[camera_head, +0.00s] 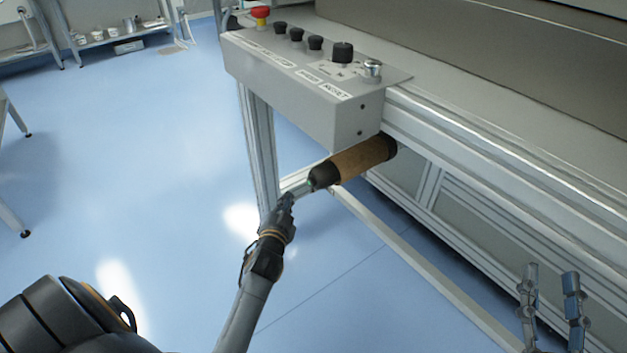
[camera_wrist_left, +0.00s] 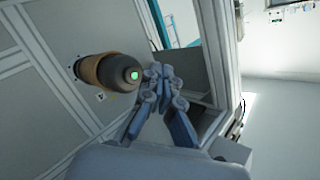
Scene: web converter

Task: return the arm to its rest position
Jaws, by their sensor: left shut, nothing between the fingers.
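My left arm comes in from the bottom left, and its gripper (camera_head: 287,199) is shut and empty. It is close to the dark end of a brown cylinder (camera_head: 362,158) under the control box; I cannot tell whether they touch. In the left wrist view the left gripper's fingertips (camera_wrist_left: 161,72) are together, just right of the cylinder (camera_wrist_left: 95,72), whose end shows a green light. My right gripper (camera_head: 550,285) is at the lower right, its two fingers apart with nothing between them.
A grey control box (camera_head: 300,95) with a red button (camera_head: 260,12) and black knobs is fixed to the machine's metal frame (camera_head: 500,150). A frame leg (camera_head: 260,145) stands behind the left gripper. The blue floor (camera_head: 130,150) at left is clear.

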